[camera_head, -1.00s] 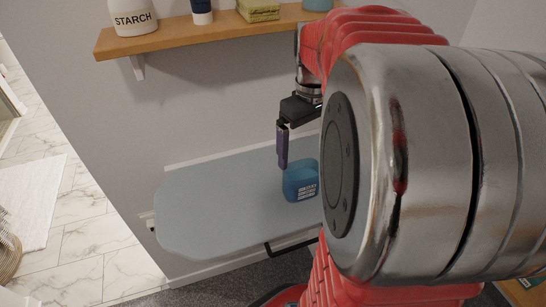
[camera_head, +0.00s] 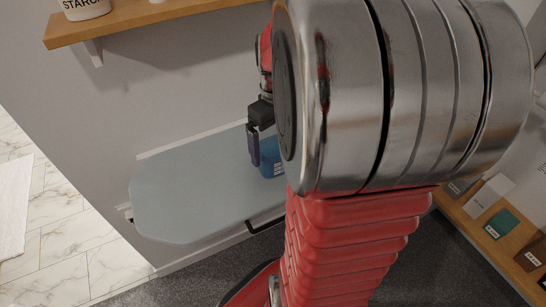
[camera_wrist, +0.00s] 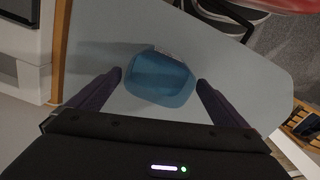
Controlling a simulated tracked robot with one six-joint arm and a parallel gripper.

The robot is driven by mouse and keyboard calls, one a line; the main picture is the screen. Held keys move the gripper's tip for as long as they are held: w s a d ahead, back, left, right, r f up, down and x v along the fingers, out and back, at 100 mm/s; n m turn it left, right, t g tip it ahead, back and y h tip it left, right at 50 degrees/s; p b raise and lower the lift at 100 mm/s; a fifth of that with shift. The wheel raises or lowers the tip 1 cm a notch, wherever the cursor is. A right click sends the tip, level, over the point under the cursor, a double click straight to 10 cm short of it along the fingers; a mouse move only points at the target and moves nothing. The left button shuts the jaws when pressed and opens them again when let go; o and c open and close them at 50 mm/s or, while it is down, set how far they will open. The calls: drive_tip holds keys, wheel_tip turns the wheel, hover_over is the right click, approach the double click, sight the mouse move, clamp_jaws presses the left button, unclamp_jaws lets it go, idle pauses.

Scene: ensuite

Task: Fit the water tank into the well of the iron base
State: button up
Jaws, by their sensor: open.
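A small blue tank (camera_head: 272,160) with rounded corners stands on the grey-blue ironing board; I take it for the water tank. In the wrist view the tank (camera_wrist: 160,78) lies between the two fingers of my gripper (camera_wrist: 159,77). The fingers are open, one at each side of it, with a narrow gap visible on both sides. In the head view my gripper (camera_head: 255,162) points down at the tank's left side, and my arm hides the tank's right part. I cannot make out the iron base or its well in either view.
The ironing board (camera_head: 185,205) is bare left of the tank. A wooden wall shelf (camera_head: 150,20) with white jars (camera_head: 85,8) is above it. My arm hides the board's right end.

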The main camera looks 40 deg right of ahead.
drive_tip(key=shift+f, duration=0.7)
drive_tip(key=shift+c, duration=0.5)
drive_tip(key=c, duration=1.8)
